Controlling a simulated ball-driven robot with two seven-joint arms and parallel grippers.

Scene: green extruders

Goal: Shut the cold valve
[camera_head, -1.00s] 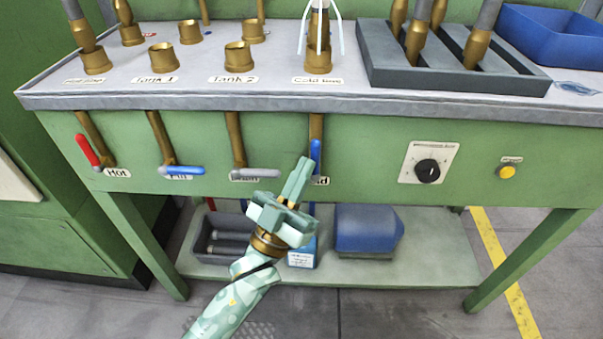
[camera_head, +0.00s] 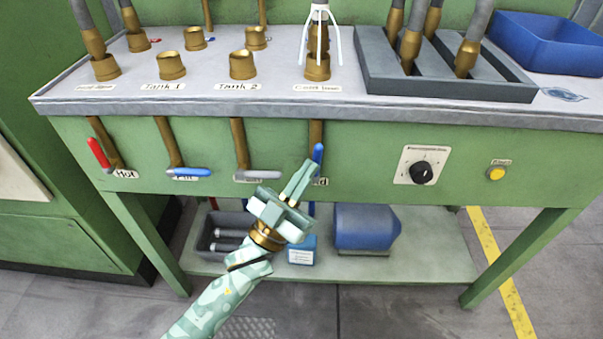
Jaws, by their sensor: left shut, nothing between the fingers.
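The cold valve has a blue handle (camera_head: 318,153) at the lower end of a brass pipe (camera_head: 316,132) on the green front panel. The handle stands nearly upright, roughly in line with the pipe. Its label is mostly hidden behind my left gripper, with only a "d" showing. My left gripper (camera_head: 306,168) is shut and empty, its fingertips just below and left of the handle. I cannot tell whether they touch it. My right gripper is not in view.
To the left are the red hot handle (camera_head: 99,155), a sideways blue handle (camera_head: 187,172) and a sideways grey handle (camera_head: 258,175). A black knob (camera_head: 421,172) and yellow button (camera_head: 496,173) are at right. The bench edge (camera_head: 200,107) juts above; a shelf (camera_head: 430,260) lies below.

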